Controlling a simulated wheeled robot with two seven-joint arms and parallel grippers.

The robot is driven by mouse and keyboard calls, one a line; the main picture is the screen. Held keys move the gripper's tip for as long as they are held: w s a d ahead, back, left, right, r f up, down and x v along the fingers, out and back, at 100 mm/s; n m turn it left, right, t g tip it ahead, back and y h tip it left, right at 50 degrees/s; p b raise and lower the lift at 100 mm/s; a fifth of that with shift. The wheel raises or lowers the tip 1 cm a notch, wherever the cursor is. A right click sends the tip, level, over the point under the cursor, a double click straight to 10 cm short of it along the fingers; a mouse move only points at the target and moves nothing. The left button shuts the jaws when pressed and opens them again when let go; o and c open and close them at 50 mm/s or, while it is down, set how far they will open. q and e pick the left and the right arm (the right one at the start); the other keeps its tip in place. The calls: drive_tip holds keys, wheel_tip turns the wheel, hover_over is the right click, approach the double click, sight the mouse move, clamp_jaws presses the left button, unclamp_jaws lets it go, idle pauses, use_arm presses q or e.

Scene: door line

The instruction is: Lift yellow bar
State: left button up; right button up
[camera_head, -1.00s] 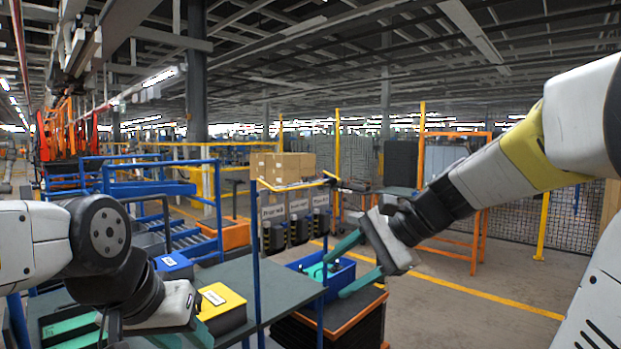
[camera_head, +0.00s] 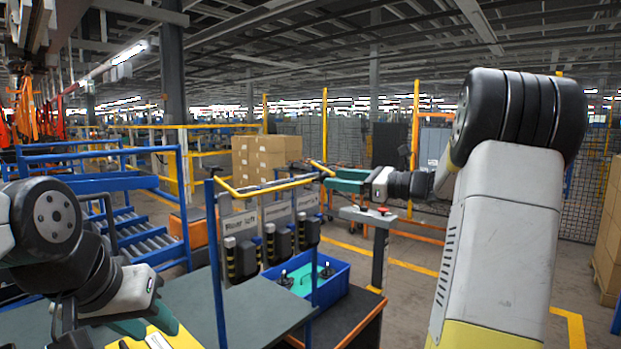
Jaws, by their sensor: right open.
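Labelled dark handheld units (camera_head: 241,262) hang below the bar. The grey-green table (camera_head: 250,305) is mostly clear. Cardboard boxes (camera_head: 265,160) and blue roller racks (camera_head: 130,228) stand behind.

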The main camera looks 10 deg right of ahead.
drive_tip(key=shift+x, duration=2.25)
clamp_jaws()
